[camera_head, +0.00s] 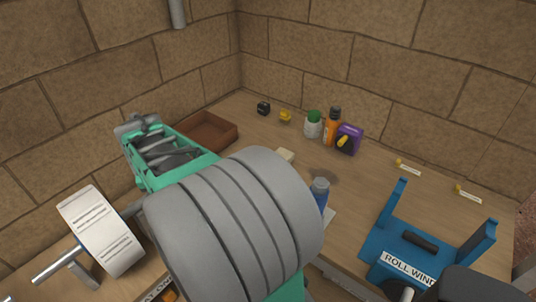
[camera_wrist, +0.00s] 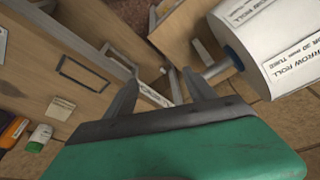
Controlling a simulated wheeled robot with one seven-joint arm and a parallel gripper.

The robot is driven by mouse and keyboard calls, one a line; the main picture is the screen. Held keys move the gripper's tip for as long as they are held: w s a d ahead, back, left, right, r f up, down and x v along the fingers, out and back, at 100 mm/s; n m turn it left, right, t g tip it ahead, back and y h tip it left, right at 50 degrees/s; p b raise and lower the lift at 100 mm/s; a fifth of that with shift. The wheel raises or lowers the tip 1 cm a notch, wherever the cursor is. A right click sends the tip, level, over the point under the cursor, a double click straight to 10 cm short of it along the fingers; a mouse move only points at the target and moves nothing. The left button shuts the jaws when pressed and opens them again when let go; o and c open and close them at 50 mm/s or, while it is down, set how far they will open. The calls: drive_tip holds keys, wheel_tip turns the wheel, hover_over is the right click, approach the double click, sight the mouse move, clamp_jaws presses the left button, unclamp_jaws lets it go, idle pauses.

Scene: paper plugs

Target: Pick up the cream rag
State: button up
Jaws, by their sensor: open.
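No cloth I can clearly name as the cream rag shows in either view. A small cream piece (camera_head: 286,155) lies on the bench just behind my grey arm joint in the head view. It is partly hidden, and I cannot tell whether it is the rag. Beyond the fingers are wooden drawer fronts and a roll holder. My arm hides much of the bench in the head view.
A white paper roll (camera_head: 101,231) sits on a spindle at left; a large roll (camera_wrist: 275,38) shows in the wrist view. A brown tray (camera_head: 208,135), several bottles (camera_head: 332,126) and a blue roll winder (camera_head: 420,240) stand on the bench.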

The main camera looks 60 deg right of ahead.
drive_tip(key=shift+o, duration=0.6)
drive_tip(key=d+m+h+p, duration=0.1)
drive_tip(key=d+m, duration=0.3)
drive_tip(key=d, duration=1)
drive_tip(key=shift+s+m+g, duration=0.3)
drive_tip(key=shift+s+g, duration=0.1)
drive_tip(key=shift+s, duration=0.05)
drive_tip(key=shift+o, duration=0.8)
drive_tip(key=s+d+f+m+p, duration=0.1)
drive_tip(key=s+d+m, duration=0.2)
drive_tip(key=d, duration=0.6)
drive_tip(key=shift+f+g+h, duration=0.15)
drive_tip(key=shift+g+h, duration=0.25)
drive_tip(key=shift+o, duration=0.9)
drive_tip(key=s+d+f+m+g, duration=0.1)
drive_tip(key=s+d+f+m, duration=0.1)
drive_tip(key=s+d, duration=0.5)
drive_tip(key=d+m, duration=0.1)
drive_tip(key=d, duration=0.2)
drive_tip(key=shift+s+d+f+m+h+p, duration=0.2)
drive_tip(key=shift+s+m+h+p, duration=0.1)
drive_tip(key=shift+p, duration=0.1)
drive_tip(key=shift+s+d+f+m, duration=0.3)
drive_tip(key=shift+s+d, duration=0.35)
drive_tip(key=shift+d, duration=0.05)
drive_tip(key=p+x, duration=0.2)
drive_tip(key=x, duration=0.5)
drive_tip(key=shift+s+d+f, duration=0.15)
drive_tip(key=shift+f, duration=0.1)
